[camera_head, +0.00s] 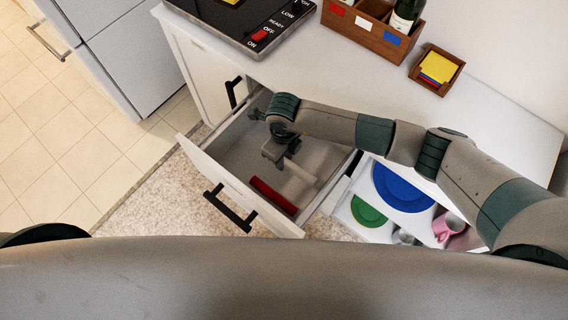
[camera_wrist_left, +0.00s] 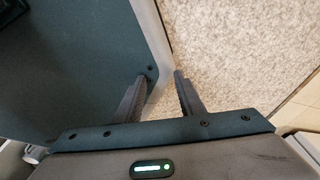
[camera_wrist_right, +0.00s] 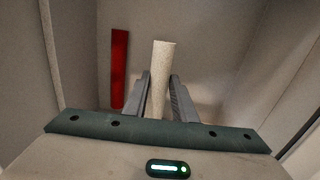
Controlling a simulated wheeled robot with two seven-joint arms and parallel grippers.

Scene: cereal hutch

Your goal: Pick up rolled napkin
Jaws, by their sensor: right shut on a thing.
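A cream rolled napkin (camera_head: 300,172) is in the open drawer (camera_head: 228,177). My right gripper (camera_head: 277,155) reaches down into the drawer and is shut on this napkin. In the right wrist view the napkin (camera_wrist_right: 160,75) stands out between the two fingers (camera_wrist_right: 159,88). A red roll (camera_head: 273,195) lies in the drawer by its front panel, apart from the gripper; it also shows in the right wrist view (camera_wrist_right: 119,68). My left gripper (camera_wrist_left: 163,76) shows only in its own wrist view, with its fingers apart and nothing between them, above the speckled rug.
The drawer walls surround my right gripper. The white counter (camera_head: 480,115) above holds a cooktop (camera_head: 240,25), a wooden crate (camera_head: 372,32) and a small box of colored notes (camera_head: 437,70). Another open compartment holds a blue plate (camera_head: 400,190), a green plate (camera_head: 368,211) and a pink mug (camera_head: 447,227).

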